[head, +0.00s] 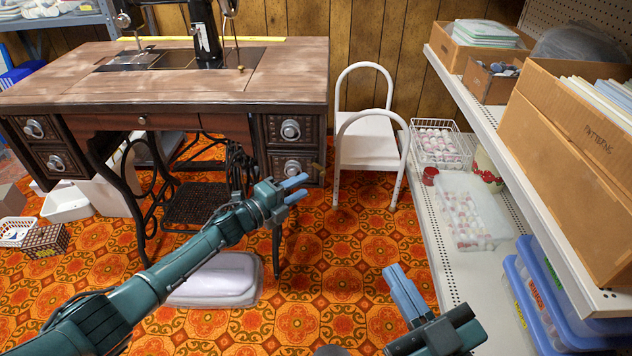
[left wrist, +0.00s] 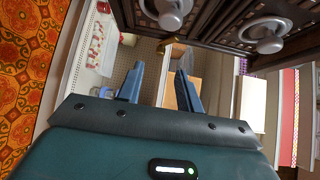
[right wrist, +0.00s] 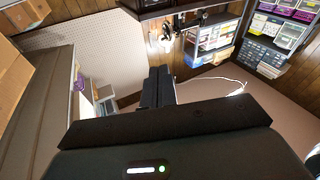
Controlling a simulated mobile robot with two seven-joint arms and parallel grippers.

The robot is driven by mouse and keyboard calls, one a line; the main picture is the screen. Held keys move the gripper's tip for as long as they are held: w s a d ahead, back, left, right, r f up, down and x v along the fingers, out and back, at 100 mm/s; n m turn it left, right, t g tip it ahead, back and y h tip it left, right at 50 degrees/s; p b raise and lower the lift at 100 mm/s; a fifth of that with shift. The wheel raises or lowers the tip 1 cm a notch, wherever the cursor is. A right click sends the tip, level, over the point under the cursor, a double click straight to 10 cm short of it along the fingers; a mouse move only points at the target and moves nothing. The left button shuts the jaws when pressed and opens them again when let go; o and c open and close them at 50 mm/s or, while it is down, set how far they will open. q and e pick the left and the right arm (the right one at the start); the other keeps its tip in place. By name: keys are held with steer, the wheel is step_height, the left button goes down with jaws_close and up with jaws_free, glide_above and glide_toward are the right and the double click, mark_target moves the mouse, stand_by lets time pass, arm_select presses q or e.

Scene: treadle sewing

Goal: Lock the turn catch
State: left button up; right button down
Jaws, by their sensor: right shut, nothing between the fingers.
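The sewing table's right drawer stack has two dark carved drawers with round metal knobs, the upper drawer (head: 291,129) and the lower drawer (head: 292,166). Both knobs also show at the top of the left wrist view. A small brass-coloured piece (head: 318,168) sits at the right edge of the lower drawer; it may be the turn catch, but it is too small to tell its position. My left gripper (head: 297,188) is open and empty, just below the lower drawer's front. My right gripper (head: 405,292) is shut and empty, low at the front, far from the drawers.
A white step stool (head: 368,150) stands right of the table. The white shelf unit (head: 440,250) runs along the right with baskets and boxes.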

mark_target(321, 175)
arm_select(q)
steer(key=b+x, duration=0.3)
steer(key=x, duration=0.3)
steer(key=shift+w+d+f, duration=0.15)
steer(key=shift+w+d, duration=0.15)
arm_select(e)
steer(key=shift+w+a+r+y, duration=0.1)
steer(key=shift+a+r+y, duration=0.4)
steer(key=shift+r+y, duration=0.15)
arm_select(q)
steer(key=shift+c, duration=0.6)
jaws_close()
arm_select(e)
steer(key=shift+f+t, duration=0.25)
steer(key=shift+t, duration=0.05)
